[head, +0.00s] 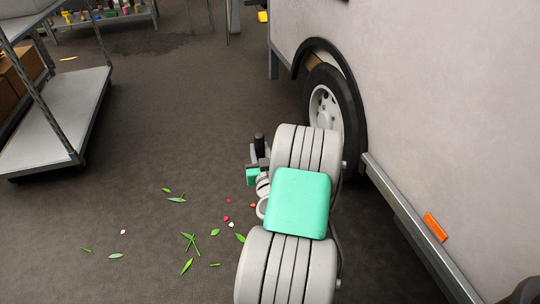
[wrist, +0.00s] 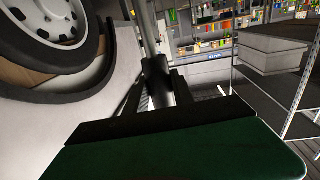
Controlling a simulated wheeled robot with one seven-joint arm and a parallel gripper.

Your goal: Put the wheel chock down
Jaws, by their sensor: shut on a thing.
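My gripper (head: 257,157) is beside the van's wheel, to its left in the head view, partly behind my arm. It is shut on a dark thing, which I take to be the wheel chock (head: 259,142). In the wrist view a dark, rounded piece of the chock (wrist: 157,83) shows between the two black fingers. Its full shape is hidden. I cannot tell from these views whether it touches the floor.
The van's wheel (head: 325,108) sits under a black arch at the right, with the van's pale side (head: 440,90) beyond. A wheeled rack (head: 62,118) stands at the left. Leaves and petals (head: 190,240) lie on the dark floor, which is otherwise open between rack and wheel.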

